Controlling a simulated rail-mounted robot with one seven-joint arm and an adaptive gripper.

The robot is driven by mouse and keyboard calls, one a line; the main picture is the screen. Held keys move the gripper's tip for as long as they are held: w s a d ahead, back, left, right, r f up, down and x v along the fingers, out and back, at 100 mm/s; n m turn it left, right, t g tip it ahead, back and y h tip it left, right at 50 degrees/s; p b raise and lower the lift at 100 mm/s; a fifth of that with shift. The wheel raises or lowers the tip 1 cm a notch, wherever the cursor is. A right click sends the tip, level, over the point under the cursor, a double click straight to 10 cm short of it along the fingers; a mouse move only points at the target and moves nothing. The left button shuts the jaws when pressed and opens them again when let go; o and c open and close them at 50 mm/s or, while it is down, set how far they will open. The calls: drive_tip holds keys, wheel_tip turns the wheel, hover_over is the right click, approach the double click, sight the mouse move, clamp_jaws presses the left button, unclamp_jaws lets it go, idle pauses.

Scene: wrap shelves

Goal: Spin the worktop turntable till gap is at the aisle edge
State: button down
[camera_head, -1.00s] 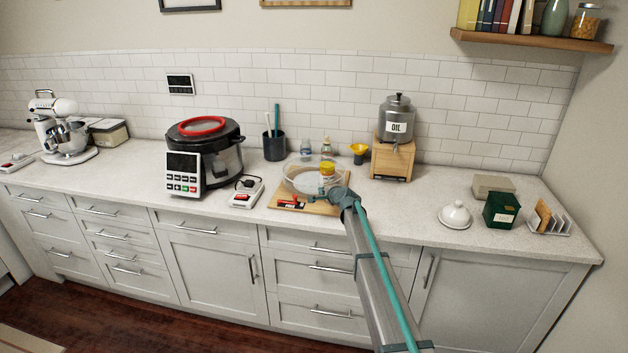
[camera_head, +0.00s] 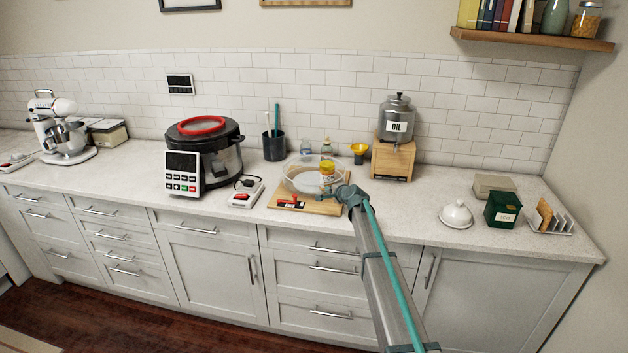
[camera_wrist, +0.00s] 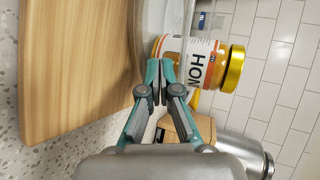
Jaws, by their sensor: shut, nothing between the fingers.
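The turntable (camera_head: 300,181) is a pale disc with a clear raised wall, on a wooden board (camera_head: 275,204) on the worktop. Its edge also shows in the wrist view (camera_wrist: 149,28). I cannot clearly make out the gap in its wall. My gripper (camera_head: 325,197) is at the turntable's front right, close to the jar. In the wrist view, my gripper's fingertips (camera_wrist: 160,88) are together and empty beside the jar; contact is unclear.
A red lever with a label (camera_head: 290,204) sits at the board's front. The cooker (camera_head: 222,150) and a small white device (camera_head: 245,194) stand left. The oil dispenser on its wooden stand (camera_head: 390,160) is behind right. Worktop right of my arm is clear up to the white dish (camera_head: 456,215).

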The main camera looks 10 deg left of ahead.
drive_tip(key=shift+w+d+b, duration=0.6)
drive_tip(key=shift+w+d, duration=0.4)
drive_tip(key=shift+s, duration=0.1)
drive_tip(key=shift+s+d+b, duration=0.75)
drive_tip(key=shift+s+d, duration=0.45)
drive_tip(key=shift+s, duration=0.05)
drive_tip(key=v, duration=1.2)
drive_tip(key=shift+a, duration=0.15)
